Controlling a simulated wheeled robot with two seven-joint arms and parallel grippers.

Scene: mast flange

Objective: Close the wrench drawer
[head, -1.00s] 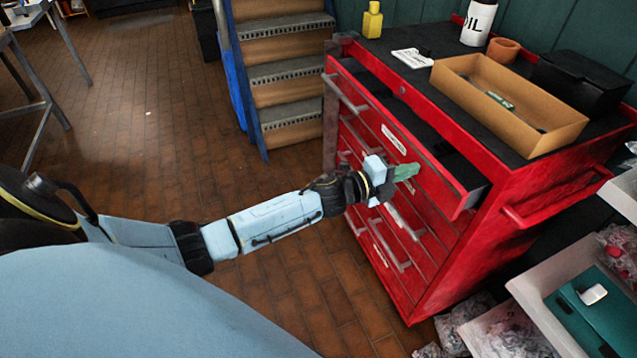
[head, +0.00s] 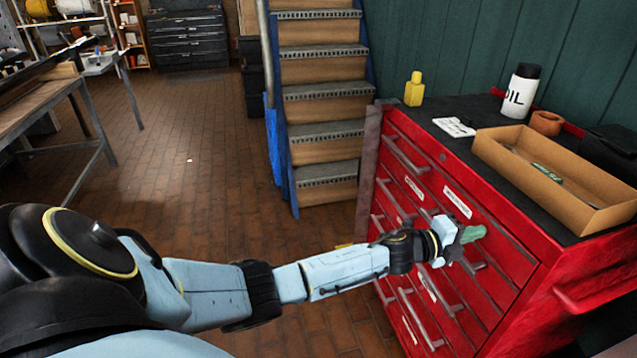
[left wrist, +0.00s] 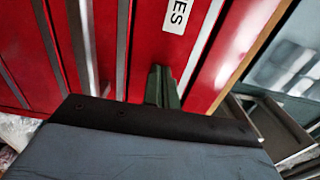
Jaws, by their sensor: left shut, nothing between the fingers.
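The wrench drawer (head: 430,180) is the wide top drawer of the red tool cabinet. Its front looks flush with the cabinet, with no open gap showing above it. It has a grey handle (head: 407,155) and a white label (head: 457,202). In the left wrist view, the label (left wrist: 178,15) shows the letters "ES". My left gripper (head: 472,234), with green fingertips, is shut and empty at the drawer front, just below the label. Its fingers (left wrist: 160,88) point at the red front; I cannot tell whether they touch. My right gripper is not in view.
On the cabinet top (head: 455,150) stand a yellow bottle (head: 414,90), an oil bottle (head: 521,90) and a cardboard tray (head: 555,180). Wooden stairs (head: 322,100) rise behind the cabinet. A workbench (head: 40,115) is at the left. The brick floor between is clear.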

